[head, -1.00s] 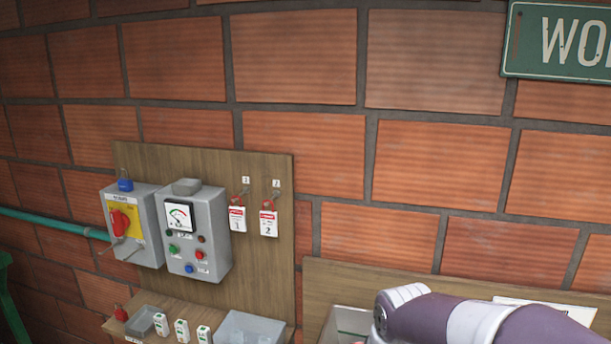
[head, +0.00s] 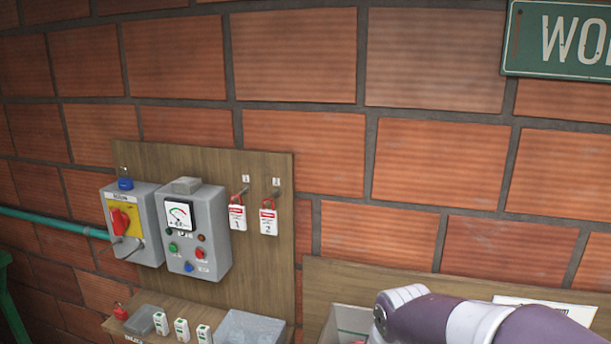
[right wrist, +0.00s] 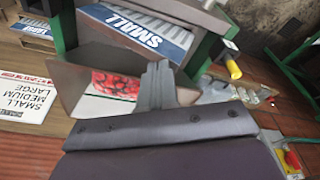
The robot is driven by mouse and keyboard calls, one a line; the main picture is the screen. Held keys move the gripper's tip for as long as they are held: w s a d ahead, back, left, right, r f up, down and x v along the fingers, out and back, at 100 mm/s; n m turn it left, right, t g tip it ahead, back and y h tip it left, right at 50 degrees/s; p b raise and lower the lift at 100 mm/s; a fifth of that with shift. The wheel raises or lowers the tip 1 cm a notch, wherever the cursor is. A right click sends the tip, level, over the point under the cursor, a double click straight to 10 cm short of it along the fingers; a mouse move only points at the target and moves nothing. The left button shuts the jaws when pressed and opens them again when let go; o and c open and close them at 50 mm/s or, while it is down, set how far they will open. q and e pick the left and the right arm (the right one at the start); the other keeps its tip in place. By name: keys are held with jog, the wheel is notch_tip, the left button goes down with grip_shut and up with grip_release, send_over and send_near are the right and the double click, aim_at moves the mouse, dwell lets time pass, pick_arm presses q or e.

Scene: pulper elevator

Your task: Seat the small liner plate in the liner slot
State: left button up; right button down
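My right gripper (right wrist: 157,84) shows in the right wrist view, its grey fingers close together with nothing visible between them. Beyond it is a flat, slatted grey-and-blue item marked SMALL (right wrist: 140,32). I cannot tell if this is the small liner plate or a label for it. It lies apart from the fingers. I cannot make out the liner slot in either view. My left gripper is not in view. In the head view only part of my arm shows at lower right.
Near the right fingers are a red patterned item (right wrist: 116,83), a SMALL MEDIUM LARGE sign (right wrist: 24,97), a green frame (right wrist: 205,52) and a yellow-ended handle (right wrist: 233,68).

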jog(key=shift+f, duration=0.4)
jog(key=shift+r, duration=0.1)
jog(key=w+p+v, duration=0.1)
jog(key=p+v, duration=0.5)
jog(key=v, duration=0.1)
jog(key=shift+w+a+r, duration=0.2)
jog(key=shift+w+r, duration=0.05)
jog(key=shift+r, duration=0.3)
